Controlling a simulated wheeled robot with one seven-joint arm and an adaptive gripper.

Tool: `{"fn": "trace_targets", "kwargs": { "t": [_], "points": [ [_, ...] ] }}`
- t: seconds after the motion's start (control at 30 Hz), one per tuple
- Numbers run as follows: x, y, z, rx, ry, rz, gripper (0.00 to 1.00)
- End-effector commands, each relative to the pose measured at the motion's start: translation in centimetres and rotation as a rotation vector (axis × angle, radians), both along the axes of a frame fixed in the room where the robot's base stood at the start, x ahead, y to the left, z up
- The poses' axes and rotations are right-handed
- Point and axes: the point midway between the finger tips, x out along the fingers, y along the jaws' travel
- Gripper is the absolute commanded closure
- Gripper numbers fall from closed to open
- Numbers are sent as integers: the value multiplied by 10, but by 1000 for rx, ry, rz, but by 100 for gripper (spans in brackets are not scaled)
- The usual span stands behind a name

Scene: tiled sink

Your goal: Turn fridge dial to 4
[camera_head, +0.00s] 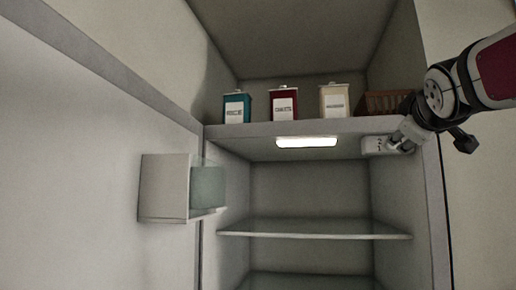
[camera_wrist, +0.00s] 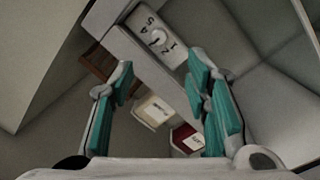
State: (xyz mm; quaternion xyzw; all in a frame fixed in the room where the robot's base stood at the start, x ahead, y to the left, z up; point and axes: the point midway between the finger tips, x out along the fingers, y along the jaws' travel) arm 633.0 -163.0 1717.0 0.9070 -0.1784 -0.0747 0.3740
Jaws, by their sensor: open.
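The fridge dial sits on a white housing (camera_head: 374,146) under the right end of the ledge at the top of the fridge opening. In the wrist view the dial (camera_wrist: 158,39) shows a white face with dark digits, among them 5, 4 and 1; its exact setting is too small to tell. My gripper (camera_head: 403,141) is at the housing's right side in the head view and partly covers it. In the wrist view my gripper (camera_wrist: 162,70) is open and empty, its teal-padded fingers spread with the dial beyond their tips. Contact is not clear.
A teal tin (camera_head: 236,108), a red tin (camera_head: 283,105), a cream tin (camera_head: 334,101) and a brown box (camera_head: 385,103) stand on the ledge above. A lit lamp (camera_head: 307,142) and a glass shelf (camera_head: 315,235) are inside. The open door with a bin (camera_head: 164,188) is at left.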

Motion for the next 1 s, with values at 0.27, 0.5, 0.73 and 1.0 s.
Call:
{"fn": "trace_targets", "kwargs": {
  "t": [0.27,0.5,0.73,1.0],
  "points": [
    [26,-12,0,-2,1,-2,56],
    [69,-29,0,-1,0,0,56],
    [106,-44,-1,-1,-1,0,56],
    [126,-51,0,-2,-1,1,56]
  ]
}}
